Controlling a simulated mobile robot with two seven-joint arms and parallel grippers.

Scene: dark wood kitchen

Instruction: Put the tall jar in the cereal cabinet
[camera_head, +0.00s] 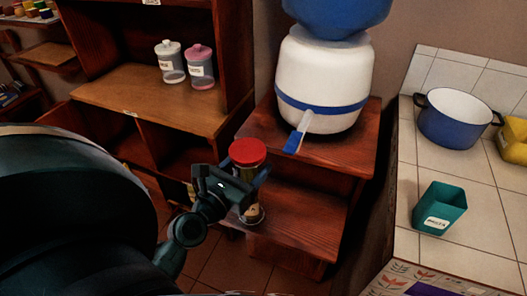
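The tall jar has a red lid (247,151) and a clear, yellowish lower body (253,213). It is upright in front of the small wooden stand. My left gripper (240,182) has its fingers around the jar's upper body, just below the lid, and looks shut on it. The gripper hides the jar's middle. I cannot tell whether the jar's base touches anything. A wooden cabinet (140,95) with open compartments and small labels stands to the left; the labels are too small to read. My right gripper is not in view.
Two lidded jars, one white (170,62) and one pink-topped (201,67), stand on the cabinet's shelf, with bare shelf to their left. A white water dispenser (322,80) sits on the stand. A tiled counter at right holds a blue pot (452,122) and a teal container (438,208).

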